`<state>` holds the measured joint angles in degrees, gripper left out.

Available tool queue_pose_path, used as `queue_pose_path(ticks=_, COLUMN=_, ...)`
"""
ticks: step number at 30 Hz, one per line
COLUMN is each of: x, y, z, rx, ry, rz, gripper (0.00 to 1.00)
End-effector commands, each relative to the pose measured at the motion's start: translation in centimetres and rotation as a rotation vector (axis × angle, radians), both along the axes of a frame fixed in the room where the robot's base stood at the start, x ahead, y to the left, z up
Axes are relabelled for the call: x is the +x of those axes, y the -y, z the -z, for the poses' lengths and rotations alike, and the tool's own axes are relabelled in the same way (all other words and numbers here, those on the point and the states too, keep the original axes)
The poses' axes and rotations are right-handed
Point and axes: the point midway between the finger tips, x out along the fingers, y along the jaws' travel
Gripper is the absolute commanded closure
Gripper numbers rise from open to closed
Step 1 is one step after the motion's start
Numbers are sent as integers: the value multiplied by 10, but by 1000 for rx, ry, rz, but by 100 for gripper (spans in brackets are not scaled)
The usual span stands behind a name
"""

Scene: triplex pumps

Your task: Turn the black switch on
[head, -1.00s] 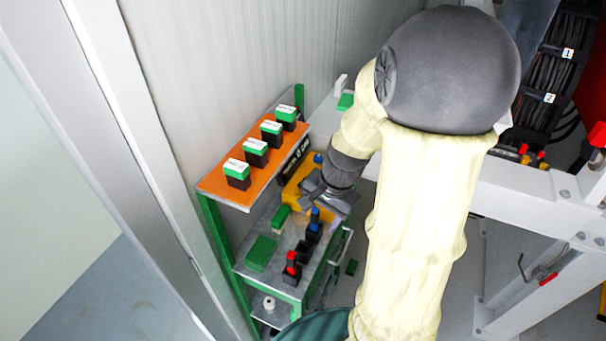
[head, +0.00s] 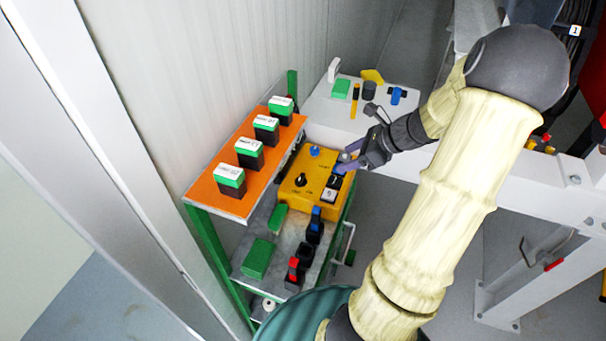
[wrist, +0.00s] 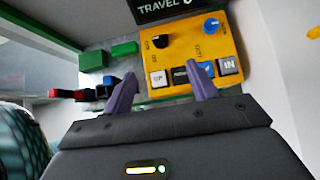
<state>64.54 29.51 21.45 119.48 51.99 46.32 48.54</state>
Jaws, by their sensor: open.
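A yellow control box (head: 320,208) sits on the shelf unit, with a black rotary switch (head: 300,180) on its top. The switch also shows in the wrist view (wrist: 160,41), near the box's left side; its setting is too small to read. A blue knob (head: 314,151) and a row of square buttons (head: 330,194) share the box. My gripper (head: 350,162) is open and empty at the box's right edge, apart from the switch. In the wrist view its two purple fingers (wrist: 161,70) are spread, one left of the box and one over the button row.
An orange shelf (head: 216,193) with several green-and-black blocks stands left of the box. Red and blue levers (head: 315,225) and green blocks (head: 258,258) are in front of it. A white surface (head: 318,108) with small items lies behind. A wall closes the left.

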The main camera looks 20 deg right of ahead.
Motion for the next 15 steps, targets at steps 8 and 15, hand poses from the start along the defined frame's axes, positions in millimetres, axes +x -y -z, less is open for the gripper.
queue_pose_path(ticks=8, x=9, y=-11, z=12, rx=3, ry=-1, rz=-6, gripper=42)
queue_pose_path(ticks=15, x=29, y=-31, z=41, rx=3, ry=-2, rz=-8, gripper=42)
